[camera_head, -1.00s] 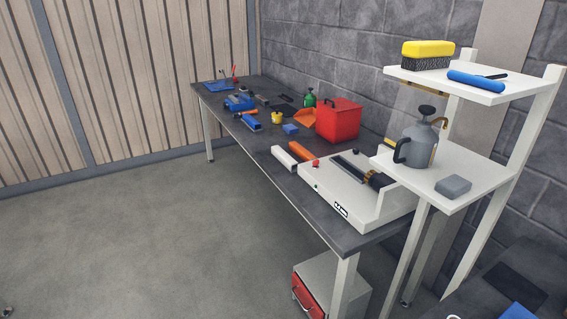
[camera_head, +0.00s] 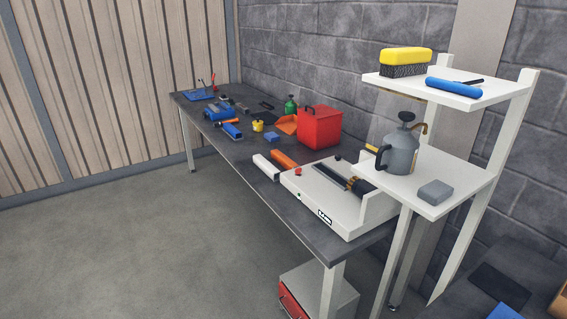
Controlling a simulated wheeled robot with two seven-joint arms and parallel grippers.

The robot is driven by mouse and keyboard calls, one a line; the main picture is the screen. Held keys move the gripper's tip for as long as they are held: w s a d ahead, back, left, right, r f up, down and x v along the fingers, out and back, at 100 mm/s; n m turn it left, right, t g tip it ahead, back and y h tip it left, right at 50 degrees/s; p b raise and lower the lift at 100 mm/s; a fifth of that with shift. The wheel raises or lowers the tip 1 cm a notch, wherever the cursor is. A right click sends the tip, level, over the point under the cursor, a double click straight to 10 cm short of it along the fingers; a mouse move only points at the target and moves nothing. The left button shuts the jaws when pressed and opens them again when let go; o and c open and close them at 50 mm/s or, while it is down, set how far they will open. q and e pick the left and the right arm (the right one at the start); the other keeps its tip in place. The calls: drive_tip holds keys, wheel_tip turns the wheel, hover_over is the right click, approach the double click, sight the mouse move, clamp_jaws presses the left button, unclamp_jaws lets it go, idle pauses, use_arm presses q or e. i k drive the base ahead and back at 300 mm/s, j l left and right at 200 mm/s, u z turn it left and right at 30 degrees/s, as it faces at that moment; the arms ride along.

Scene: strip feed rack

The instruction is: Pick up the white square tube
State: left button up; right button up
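The white square tube (camera_head: 267,167) lies on the dark workbench (camera_head: 239,157) near its front edge. It is just left of the white machine (camera_head: 328,195) and beside an orange tube (camera_head: 284,160). Whether it touches the orange tube I cannot tell. Neither of my grippers shows in the head view.
A white shelf rack (camera_head: 442,194) at the right holds a grey can (camera_head: 399,155), a grey block (camera_head: 435,192) and a yellow brush (camera_head: 406,59). A red box (camera_head: 319,127) stands behind the tubes. A red-drawer cabinet (camera_head: 317,292) is under the bench. Open floor (camera_head: 130,250) lies left.

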sight(274, 172)
drive_tip(key=i+j+z, duration=0.25)
drive_tip(key=i, duration=0.15)
drive_tip(key=i+j+z, duration=0.25)
drive_tip(key=i+j, duration=0.1)
drive_tip(key=i, duration=0.05)
